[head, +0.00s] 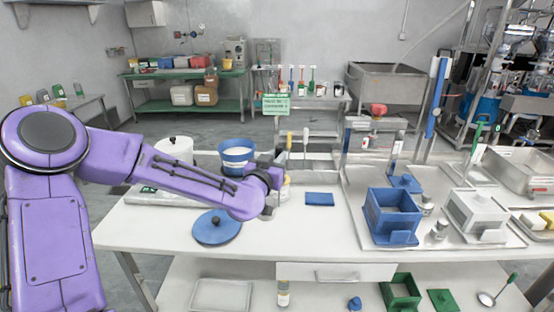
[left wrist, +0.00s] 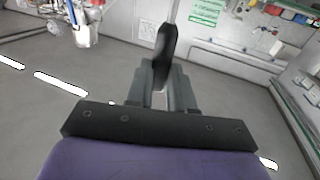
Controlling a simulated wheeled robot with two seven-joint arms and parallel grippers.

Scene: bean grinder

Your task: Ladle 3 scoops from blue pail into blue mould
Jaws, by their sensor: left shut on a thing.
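The blue pail (head: 237,168), filled with white material, stands at the back of the white table, just behind my left forearm. The blue mould (head: 391,222) is an open box on a metal tray to the right. My left gripper (head: 276,180) is right of the pail, partly hidden by its own wrist. In the left wrist view its fingers (left wrist: 165,88) are shut on a dark rounded handle (left wrist: 165,50) with a thin rod above it. It looks like the ladle's handle; the bowl is not visible. My right gripper is not in view.
A blue lid (head: 217,228) and a blue flat plate (head: 320,199) lie on the table. A white mould (head: 478,213) and small metal weights (head: 440,230) stand by the blue mould. Upright utensils (head: 305,138) stand behind. The table's front middle is clear.

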